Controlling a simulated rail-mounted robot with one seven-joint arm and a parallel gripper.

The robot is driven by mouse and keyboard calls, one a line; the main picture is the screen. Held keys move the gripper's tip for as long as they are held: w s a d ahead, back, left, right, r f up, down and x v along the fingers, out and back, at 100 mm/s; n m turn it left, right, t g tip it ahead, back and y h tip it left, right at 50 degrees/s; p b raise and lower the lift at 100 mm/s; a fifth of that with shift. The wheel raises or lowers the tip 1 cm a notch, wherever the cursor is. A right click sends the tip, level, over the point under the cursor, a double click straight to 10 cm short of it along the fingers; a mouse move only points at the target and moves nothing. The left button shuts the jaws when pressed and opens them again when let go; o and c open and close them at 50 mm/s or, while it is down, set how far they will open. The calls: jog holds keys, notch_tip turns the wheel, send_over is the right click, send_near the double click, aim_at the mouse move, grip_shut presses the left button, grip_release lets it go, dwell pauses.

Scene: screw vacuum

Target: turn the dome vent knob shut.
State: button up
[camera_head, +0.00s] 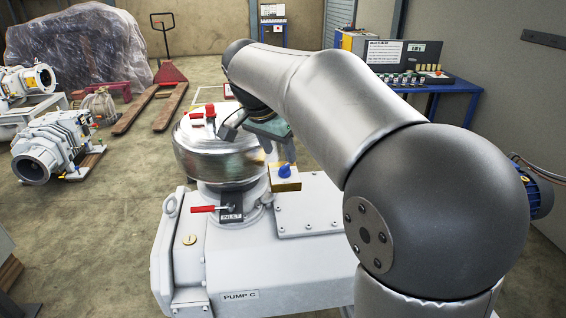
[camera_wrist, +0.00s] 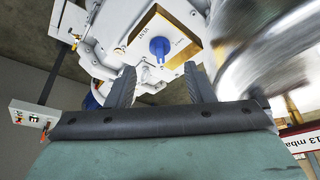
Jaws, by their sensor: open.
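The blue knob (camera_head: 285,171) sits on a small brass-coloured block (camera_head: 288,186) beside the shiny metal dome (camera_head: 222,155). My gripper (camera_wrist: 159,68) is open and empty. In that view the knob appears beyond the fingertips and about centred between them, apart from both. In the head view my gripper (camera_head: 278,151) is above the knob. Which mark the knob points at cannot be told.
A red-handled valve (camera_head: 203,209) is by the INLET plate. The dome (camera_wrist: 275,50) is close on the right in the wrist view. Another pump (camera_head: 55,148) stands on the floor at left.

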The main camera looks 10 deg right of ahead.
aim_at(284, 166)
jog(key=shift+x, duration=2.6)
jog(key=c, duration=1)
